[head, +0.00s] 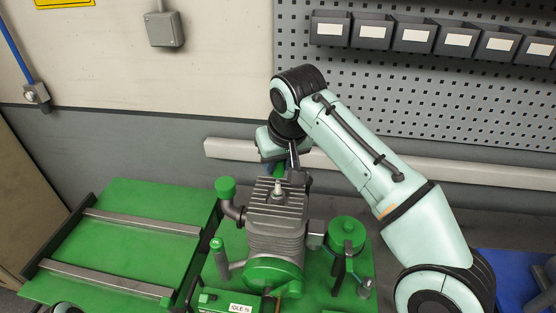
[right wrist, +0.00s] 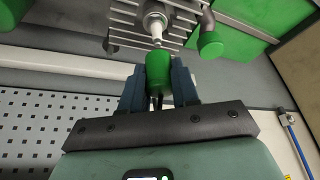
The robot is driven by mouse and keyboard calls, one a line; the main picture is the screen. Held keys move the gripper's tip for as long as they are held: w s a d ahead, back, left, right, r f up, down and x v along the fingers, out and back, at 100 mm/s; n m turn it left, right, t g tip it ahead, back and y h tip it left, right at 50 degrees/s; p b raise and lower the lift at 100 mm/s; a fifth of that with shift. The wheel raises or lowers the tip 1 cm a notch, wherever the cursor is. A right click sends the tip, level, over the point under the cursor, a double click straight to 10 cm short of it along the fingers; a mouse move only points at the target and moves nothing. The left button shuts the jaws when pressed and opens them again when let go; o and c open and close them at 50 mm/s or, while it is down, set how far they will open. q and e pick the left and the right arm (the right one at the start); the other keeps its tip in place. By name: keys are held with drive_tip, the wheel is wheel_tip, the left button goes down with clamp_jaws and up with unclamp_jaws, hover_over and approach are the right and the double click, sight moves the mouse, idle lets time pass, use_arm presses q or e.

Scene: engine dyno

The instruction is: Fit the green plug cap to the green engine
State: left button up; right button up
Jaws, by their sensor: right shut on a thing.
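The green engine (head: 275,222) has a grey finned cylinder with a white spark plug (head: 278,191) standing up from its top. My right gripper (head: 279,166) is behind and above the plug in the head view. In the right wrist view it is shut on the green plug cap (right wrist: 158,72), which sits between the two dark blue fingers. The cap also shows as a small green patch in the head view (head: 279,172). The white spark plug tip (right wrist: 156,27) is close to the cap's end, with the two appearing apart. My left gripper is not in view.
A green-capped pipe (head: 225,188) stands left of the cylinder and a green canister (head: 346,236) to its right. A green table with metal rails (head: 140,222) is at the left. A grey wall rail (head: 400,173) runs behind. Bins (head: 373,30) hang above.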

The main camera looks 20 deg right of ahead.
sight(280, 174)
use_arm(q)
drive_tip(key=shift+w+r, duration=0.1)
use_arm(e)
drive_tip(key=shift+s, duration=0.15)
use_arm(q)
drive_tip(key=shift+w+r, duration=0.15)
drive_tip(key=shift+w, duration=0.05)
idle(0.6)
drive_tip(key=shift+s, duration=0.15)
use_arm(e)
drive_tip(key=shift+f, duration=0.15)
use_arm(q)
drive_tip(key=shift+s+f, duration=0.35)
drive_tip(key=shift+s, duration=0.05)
use_arm(e)
drive_tip(key=shift+f, duration=0.5)
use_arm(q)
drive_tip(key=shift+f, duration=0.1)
use_arm(e)
drive_tip(key=shift+f, duration=0.1)
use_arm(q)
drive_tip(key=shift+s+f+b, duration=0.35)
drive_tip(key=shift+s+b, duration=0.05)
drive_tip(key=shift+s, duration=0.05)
use_arm(e)
drive_tip(key=shift+f, duration=0.6)
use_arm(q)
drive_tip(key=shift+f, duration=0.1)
use_arm(e)
drive_tip(key=shift+f, duration=0.2)
